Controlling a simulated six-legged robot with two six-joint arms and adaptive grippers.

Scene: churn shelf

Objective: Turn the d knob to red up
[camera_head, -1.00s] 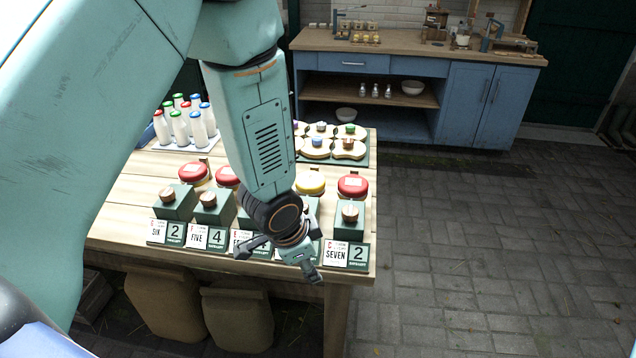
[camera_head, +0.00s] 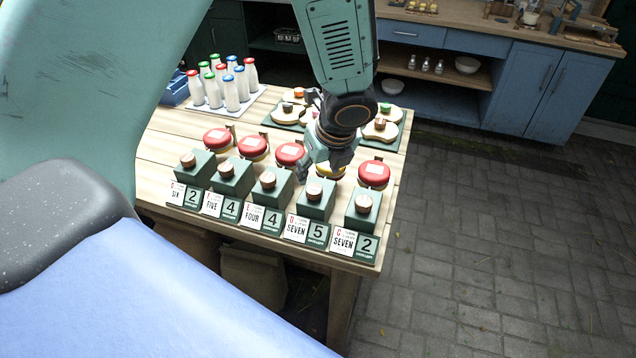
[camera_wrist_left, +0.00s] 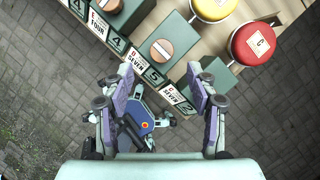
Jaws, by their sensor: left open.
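The d knob (camera_head: 314,192) is a round wooden knob on a green box, behind the label "D SEVEN" (camera_head: 297,229) and a plate with 5. In the left wrist view the d knob (camera_wrist_left: 162,50) has a stripe across its top; I cannot tell which way any red mark points. My left gripper (camera_head: 328,160) appears above and behind that box, overlapping the yellow disc (camera_head: 337,175). In the left wrist view my left gripper (camera_wrist_left: 162,82) is open and empty, its fingers apart below the d knob. My right gripper is not in view.
Similar knob boxes stand in a row, the C box (camera_head: 363,212) to the right and the E box (camera_head: 270,186) to the left. Red discs (camera_head: 374,174) stand behind them. Milk bottles (camera_head: 232,92) stand at the back left. Paved floor (camera_head: 470,240) is clear on the right.

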